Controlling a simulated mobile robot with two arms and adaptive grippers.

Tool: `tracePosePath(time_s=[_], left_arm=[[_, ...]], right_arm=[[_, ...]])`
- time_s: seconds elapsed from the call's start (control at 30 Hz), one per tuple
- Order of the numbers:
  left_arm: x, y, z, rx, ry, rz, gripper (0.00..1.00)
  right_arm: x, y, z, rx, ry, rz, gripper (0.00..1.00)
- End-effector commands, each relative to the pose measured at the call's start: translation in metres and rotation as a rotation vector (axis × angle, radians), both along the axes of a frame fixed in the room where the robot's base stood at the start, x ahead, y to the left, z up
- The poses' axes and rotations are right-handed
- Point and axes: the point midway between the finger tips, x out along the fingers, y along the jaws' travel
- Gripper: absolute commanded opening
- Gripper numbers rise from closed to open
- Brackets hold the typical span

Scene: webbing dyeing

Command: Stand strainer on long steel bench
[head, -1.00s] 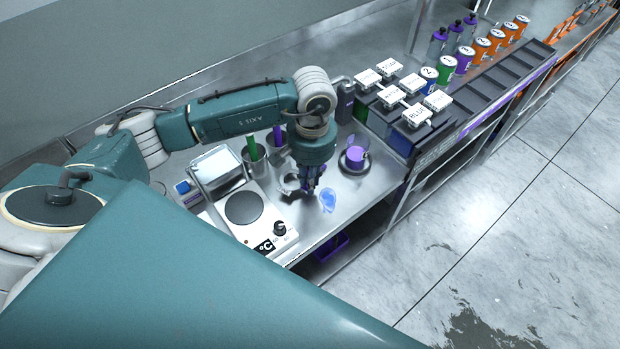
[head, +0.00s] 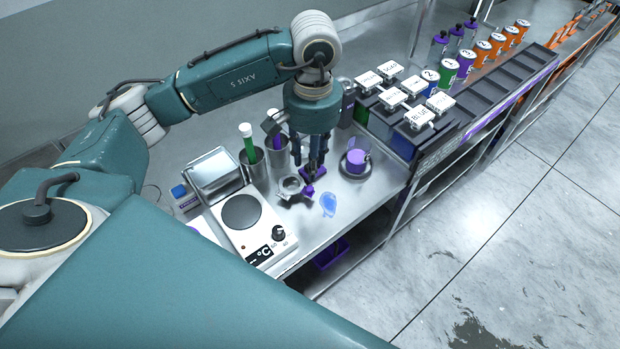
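The strainer (head: 290,186) appears to be the small grey ring-shaped piece with purple parts, on the long steel bench (head: 352,205) just right of the hotplate. Its exact shape and tilt are too small to tell. My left gripper (head: 307,165) points down just above and behind it, with its dark fingers apart. A purple piece (head: 314,173) shows at the fingertips; whether they touch it is unclear. My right gripper is not in view.
A hotplate (head: 241,212) stands at left, with steel cups (head: 255,170) behind it. A blue translucent piece (head: 328,204) lies at right. A purple cup on a dark dish (head: 355,162) and labelled jars stand farther right. The bench's front edge is close.

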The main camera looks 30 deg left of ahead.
Motion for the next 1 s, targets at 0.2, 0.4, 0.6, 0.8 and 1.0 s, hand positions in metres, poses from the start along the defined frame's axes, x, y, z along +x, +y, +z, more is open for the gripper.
tracePosePath(time_s=[0.2,0.4,0.6,0.8,1.0], left_arm=[[0.001,-0.001,0.028,-0.001,-0.001,-0.001,0.33],[0.000,-0.001,0.034,0.000,0.001,-0.001,0.33],[0.000,-0.001,0.034,0.000,0.001,-0.001,0.33],[0.000,-0.001,0.034,0.000,0.001,-0.001,0.33],[0.000,-0.001,0.062,-0.001,0.000,-0.001,0.33]], right_arm=[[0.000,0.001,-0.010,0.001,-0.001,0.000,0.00],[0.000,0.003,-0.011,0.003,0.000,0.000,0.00],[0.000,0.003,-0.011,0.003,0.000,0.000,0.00],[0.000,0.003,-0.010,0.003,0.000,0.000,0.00],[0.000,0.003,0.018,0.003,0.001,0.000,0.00]])
